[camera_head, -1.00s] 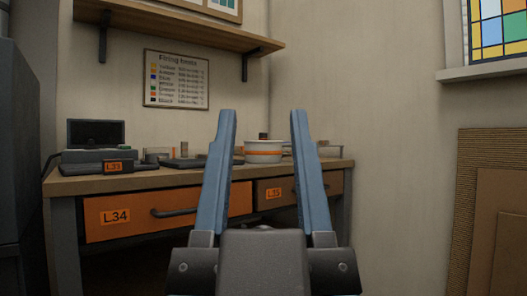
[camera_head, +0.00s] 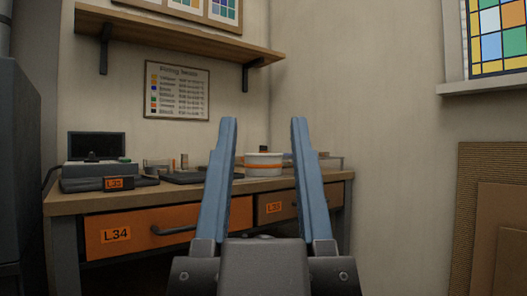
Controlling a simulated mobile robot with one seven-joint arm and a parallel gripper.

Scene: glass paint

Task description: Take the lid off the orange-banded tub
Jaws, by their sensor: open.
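The orange-banded tub (camera_head: 263,167) is white with an orange band and stands on the workbench at its back right. It shows between the two fingers of my gripper. A dark knob (camera_head: 263,149) shows at its top; the lid itself is too small to make out clearly. My gripper (camera_head: 265,120) is open and empty, its two blue fingers pointing ahead. It is nearer to me than the tub and apart from it.
A dark device (camera_head: 105,175) and several small items stand left of the tub. A wooden shelf (camera_head: 180,32) hangs above. Boards (camera_head: 495,230) lean at the right.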

